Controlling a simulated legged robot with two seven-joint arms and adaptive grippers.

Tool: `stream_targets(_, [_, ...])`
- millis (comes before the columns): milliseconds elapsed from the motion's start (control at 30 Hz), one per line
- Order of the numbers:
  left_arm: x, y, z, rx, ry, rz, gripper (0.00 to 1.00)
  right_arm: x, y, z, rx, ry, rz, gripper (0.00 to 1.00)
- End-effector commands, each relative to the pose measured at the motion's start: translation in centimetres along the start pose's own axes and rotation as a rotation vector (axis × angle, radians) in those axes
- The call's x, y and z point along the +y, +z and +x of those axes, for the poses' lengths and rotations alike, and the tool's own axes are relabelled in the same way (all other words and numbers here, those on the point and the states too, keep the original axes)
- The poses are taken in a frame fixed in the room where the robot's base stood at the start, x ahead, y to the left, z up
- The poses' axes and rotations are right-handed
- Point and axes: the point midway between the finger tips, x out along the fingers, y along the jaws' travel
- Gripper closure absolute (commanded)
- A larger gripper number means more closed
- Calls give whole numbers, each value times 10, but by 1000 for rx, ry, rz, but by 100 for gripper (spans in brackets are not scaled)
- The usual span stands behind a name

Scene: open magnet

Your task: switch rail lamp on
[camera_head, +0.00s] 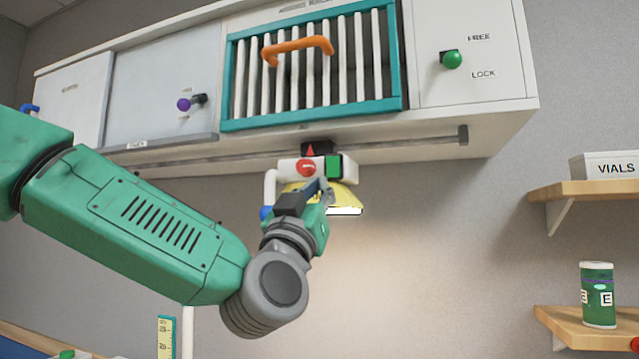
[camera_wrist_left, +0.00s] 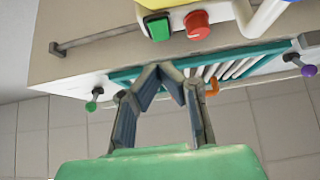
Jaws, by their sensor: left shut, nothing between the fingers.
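The rail lamp (camera_head: 345,198) hangs under the wall cabinet, with a yellow shade and a bright white underside; the wall below it looks lit. Its white body carries a red knob (camera_head: 306,167) and a green button (camera_head: 335,167). The wrist view also shows the green button (camera_wrist_left: 158,27) and red knob (camera_wrist_left: 197,25) at the top. My left gripper (camera_head: 321,187) is just below the lamp's body, partly covering the shade. In the wrist view the left gripper (camera_wrist_left: 161,72) is shut and empty, its tips below the button in the picture. Contact cannot be told.
A rail (camera_head: 400,145) runs under the cabinet (camera_head: 475,95). The cabinet has a teal-framed grille with an orange handle (camera_head: 297,47), a green knob (camera_head: 451,60) and a purple knob (camera_head: 184,104). Shelves (camera_head: 590,190) at right hold a VIALS box and a green can.

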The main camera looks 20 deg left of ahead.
Motion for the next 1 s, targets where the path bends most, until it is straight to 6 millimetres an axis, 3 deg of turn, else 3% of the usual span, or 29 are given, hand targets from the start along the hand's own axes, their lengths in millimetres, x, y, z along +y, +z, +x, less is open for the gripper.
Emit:
stream_targets(233, [1, 7, -45, 3, 2, 0, 100, 0, 0, 21, 2, 0, 0, 60])
stream_targets(400, [0, 11, -64, 3, 0, 1, 100, 0, 1, 27, 1, 0, 0, 60])
stream_targets(1000, [0, 12, -69, 2, 0, 0, 100, 0, 1, 28, 1, 0, 0, 60])
